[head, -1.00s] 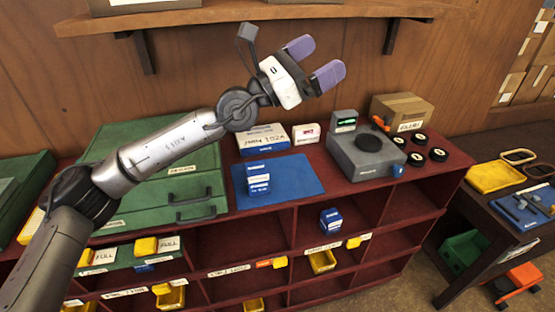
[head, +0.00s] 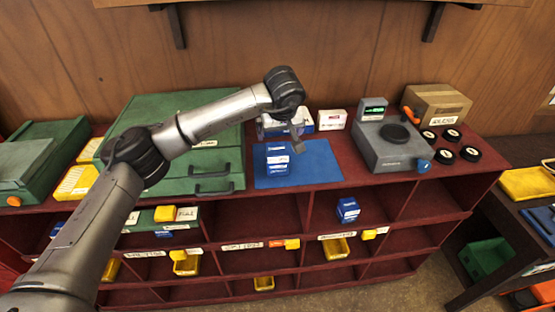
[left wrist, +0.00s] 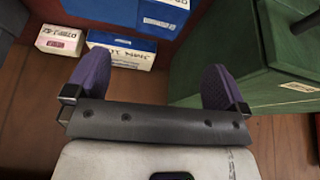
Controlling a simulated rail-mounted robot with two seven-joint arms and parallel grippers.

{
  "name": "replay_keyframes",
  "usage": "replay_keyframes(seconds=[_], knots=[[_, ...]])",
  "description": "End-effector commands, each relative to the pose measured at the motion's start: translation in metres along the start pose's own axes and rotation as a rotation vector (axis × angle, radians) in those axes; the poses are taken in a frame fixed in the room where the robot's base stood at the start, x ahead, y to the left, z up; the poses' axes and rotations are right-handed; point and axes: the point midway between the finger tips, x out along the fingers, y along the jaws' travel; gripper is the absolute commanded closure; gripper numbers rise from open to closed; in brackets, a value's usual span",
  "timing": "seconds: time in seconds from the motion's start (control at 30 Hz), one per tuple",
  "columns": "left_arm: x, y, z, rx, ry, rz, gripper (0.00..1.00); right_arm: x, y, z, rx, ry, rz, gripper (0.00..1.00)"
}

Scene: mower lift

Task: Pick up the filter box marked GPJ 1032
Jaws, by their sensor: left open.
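Small blue-and-white boxes (head: 278,163) stand stacked on a blue mat (head: 322,163) on the red bench top. Another blue-and-white box (head: 347,209) sits in a shelf compartment below. A longer white-and-blue box (left wrist: 122,50) lies at the back, partly hidden by my arm in the head view. I cannot read GPJ 1032 on any of them. My left gripper (left wrist: 155,85) is open and empty, with purple fingers apart. In the head view it is above the back of the bench, behind the stack, its fingers mostly hidden by my wrist. The right gripper does not show.
A green case (head: 215,165) stands left of the mat. A small white box (head: 332,119) is behind it. A grey device (head: 390,146), black round parts (head: 449,135) and a cardboard box (head: 436,104) stand to the right. The wooden wall is close behind.

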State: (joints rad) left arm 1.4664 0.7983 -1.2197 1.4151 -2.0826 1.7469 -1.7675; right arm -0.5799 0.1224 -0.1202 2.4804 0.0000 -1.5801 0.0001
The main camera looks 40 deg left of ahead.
Motion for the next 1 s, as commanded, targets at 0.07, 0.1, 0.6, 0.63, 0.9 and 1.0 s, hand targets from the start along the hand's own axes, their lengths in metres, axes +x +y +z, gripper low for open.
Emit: replay_keyframes(seconds=[0.07,0.1,0.6,0.63,0.9,1.0], knots=[[0.001,0.0,0.0,0.043,-0.001,0.002,0.0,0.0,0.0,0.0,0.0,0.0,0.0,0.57],[0.003,0.001,0.0,0.058,-0.001,0.002,0.0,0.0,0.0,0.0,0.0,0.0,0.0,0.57],[0.075,0.001,0.001,0.077,-0.002,0.005,0.0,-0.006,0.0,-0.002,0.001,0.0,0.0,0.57],[0.078,0.001,0.001,0.077,-0.002,0.005,0.0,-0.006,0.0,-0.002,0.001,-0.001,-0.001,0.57],[0.091,0.001,0.001,0.076,-0.001,0.005,0.0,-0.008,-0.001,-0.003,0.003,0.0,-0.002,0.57],[0.104,-0.001,0.002,0.076,-0.003,0.004,0.0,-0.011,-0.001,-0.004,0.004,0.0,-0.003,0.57]])
